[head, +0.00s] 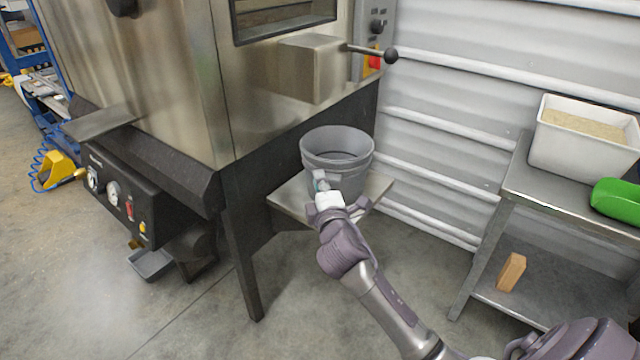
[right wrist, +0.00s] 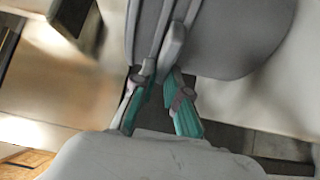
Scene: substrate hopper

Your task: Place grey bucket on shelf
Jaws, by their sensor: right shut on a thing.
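The grey bucket (head: 338,150) stands upright at the small metal shelf (head: 288,205) on the machine's side, below the lever. From this angle I cannot tell whether its base rests on the shelf or hovers just above it. My right gripper (head: 324,184) is at the near side of the bucket. In the right wrist view the fingers (right wrist: 160,88) are closed on a grey tab on the wall of the bucket (right wrist: 225,35). The inside of the bucket looks empty. My left gripper is not in view.
The steel machine (head: 150,60) stands behind, with a ball-ended lever (head: 390,55) above the bucket. At right, a metal table (head: 545,190) holds a white tub of grainy material (head: 585,140) and a green object (head: 615,198). A wooden block (head: 511,272) stands on its lower shelf.

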